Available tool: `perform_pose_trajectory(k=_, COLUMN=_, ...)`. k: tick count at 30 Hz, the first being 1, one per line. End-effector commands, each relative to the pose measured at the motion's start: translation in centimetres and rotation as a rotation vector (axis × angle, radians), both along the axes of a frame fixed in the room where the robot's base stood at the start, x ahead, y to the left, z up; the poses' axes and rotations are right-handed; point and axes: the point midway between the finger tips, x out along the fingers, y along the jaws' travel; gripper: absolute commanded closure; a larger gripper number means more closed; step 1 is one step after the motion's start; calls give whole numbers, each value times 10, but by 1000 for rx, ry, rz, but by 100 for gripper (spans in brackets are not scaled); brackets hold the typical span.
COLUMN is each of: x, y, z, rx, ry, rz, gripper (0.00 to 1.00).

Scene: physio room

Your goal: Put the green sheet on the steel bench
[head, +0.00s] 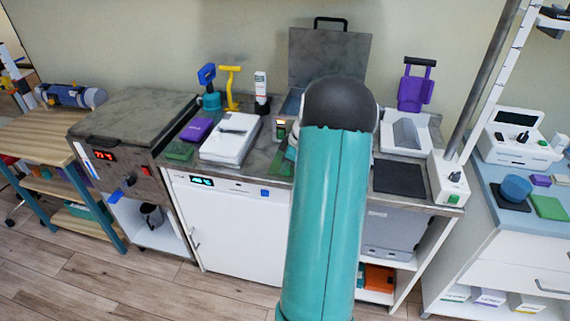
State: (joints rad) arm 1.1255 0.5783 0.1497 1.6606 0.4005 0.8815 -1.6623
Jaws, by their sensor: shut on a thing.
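The steel bench (262,157) runs along the wall in the middle, with a grey metal top above white cabinets. A dark green flat piece (281,163) shows at the left edge of my arm, over the bench top; my arm covers the rest, and I cannot tell whether it lies there or is held. Another dark green flat piece (179,151) lies at the bench's left end. A brighter green flat piece (549,207) lies on the blue-topped unit at right. My gripper is hidden behind my teal arm.
A white tray-like device (230,138), a purple block (197,130) and a black mat (399,177) occupy the bench. An open-lidded grey unit (327,58) stands behind my arm. A grey-topped heater (134,113) stands left. The wooden floor (180,298) in front is clear.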

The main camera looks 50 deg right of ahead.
Motion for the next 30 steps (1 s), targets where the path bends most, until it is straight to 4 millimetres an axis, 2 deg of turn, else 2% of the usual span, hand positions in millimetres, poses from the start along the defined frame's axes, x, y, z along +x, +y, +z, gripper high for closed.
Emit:
perform_pose_trajectory(k=3, x=0, y=0, z=-4, rx=0, ry=0, rz=0, gripper=100)
perform_pose_trajectory(k=4, x=0, y=0, z=-4, rx=0, ry=0, rz=0, gripper=90)
perform_pose_trajectory(k=7, x=0, y=0, z=-4, rx=0, ry=0, rz=0, gripper=71)
perform_pose_trajectory(k=16, x=0, y=0, z=-3, rx=0, ry=0, rz=0, gripper=71)
perform_pose_trajectory(k=20, x=0, y=0, z=7, rx=0, ry=0, rz=0, gripper=71)
perform_pose_trajectory(k=23, x=-6, y=-3, z=21, rx=-2, ry=-1, rz=-2, gripper=71)
perform_pose_trajectory(k=30, x=-24, y=-11, z=70, rx=-3, ry=-1, rz=-1, gripper=71)
